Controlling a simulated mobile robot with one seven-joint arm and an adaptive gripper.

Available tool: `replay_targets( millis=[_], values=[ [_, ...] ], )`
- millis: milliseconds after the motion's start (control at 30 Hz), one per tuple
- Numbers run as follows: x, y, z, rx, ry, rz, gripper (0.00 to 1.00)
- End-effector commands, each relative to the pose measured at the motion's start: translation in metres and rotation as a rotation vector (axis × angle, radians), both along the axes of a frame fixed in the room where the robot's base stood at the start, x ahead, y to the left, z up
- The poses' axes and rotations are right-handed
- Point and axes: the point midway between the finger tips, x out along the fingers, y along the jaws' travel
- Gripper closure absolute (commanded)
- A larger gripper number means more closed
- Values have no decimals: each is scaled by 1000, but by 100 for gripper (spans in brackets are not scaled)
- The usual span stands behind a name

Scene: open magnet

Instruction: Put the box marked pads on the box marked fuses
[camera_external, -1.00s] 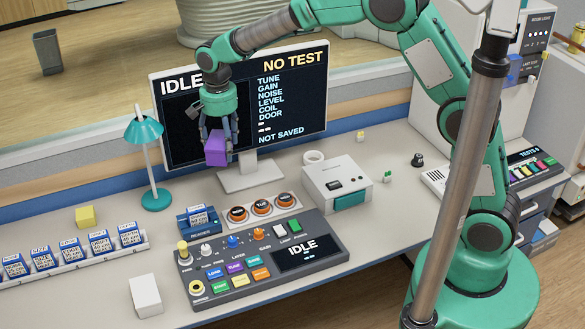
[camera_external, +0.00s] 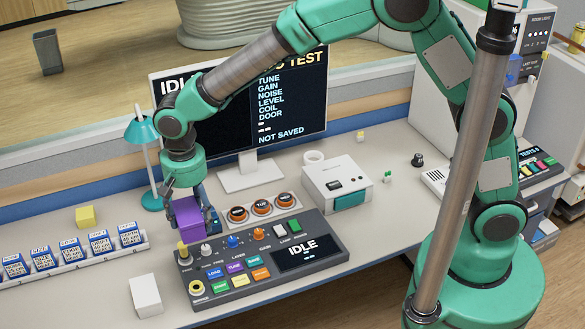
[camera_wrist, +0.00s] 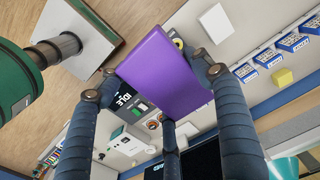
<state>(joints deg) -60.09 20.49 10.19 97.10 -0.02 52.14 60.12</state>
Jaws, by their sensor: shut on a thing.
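My gripper (camera_external: 186,206) is shut on a purple box (camera_external: 191,222) and holds it above the desk, by the left end of the control panel. In the wrist view the purple box (camera_wrist: 165,72) sits between my fingers. A white box (camera_external: 146,296) stands on the desk left of the panel, in front of my gripper; it also shows in the wrist view (camera_wrist: 215,22). A small yellow box (camera_external: 86,217) lies at the back left. I can read no pads or fuses marking on these boxes.
The control panel (camera_external: 265,268) with knobs and buttons is just right of the held box. A rack of blue-and-white cartridges (camera_external: 70,262) runs along the left. A teal lamp (camera_external: 143,130) and a monitor (camera_external: 290,118) stand behind. Desk between rack and white box is clear.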

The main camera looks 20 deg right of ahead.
Motion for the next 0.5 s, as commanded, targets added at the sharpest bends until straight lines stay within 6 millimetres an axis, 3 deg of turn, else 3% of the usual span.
replay_targets(
  millis=[267, 500],
  values=[
    [-1, -1, -67, -4, 2, 1, 67],
    [-1, -1, -145, -6, 3, 1, 67]
  ],
)
